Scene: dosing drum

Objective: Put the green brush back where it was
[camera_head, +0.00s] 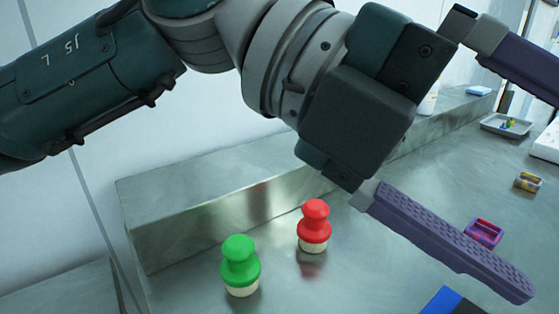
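The green brush (240,266), with a rounded green knob handle and a pale base, stands upright on the metal table at the lower left. A similar red brush (314,226) stands upright to its right and a little farther back. My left gripper (530,185) is open, with its two purple fingers spread wide and no object held between them. It is to the right of both brushes and touches neither. The tip of its upper finger is cut off by the frame edge. My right gripper is not in view.
A raised metal ledge (225,205) runs behind the brushes. At the right are a magenta item (484,232), a small yellowish item (527,182) and a grey tray (506,125) with small coloured pieces.

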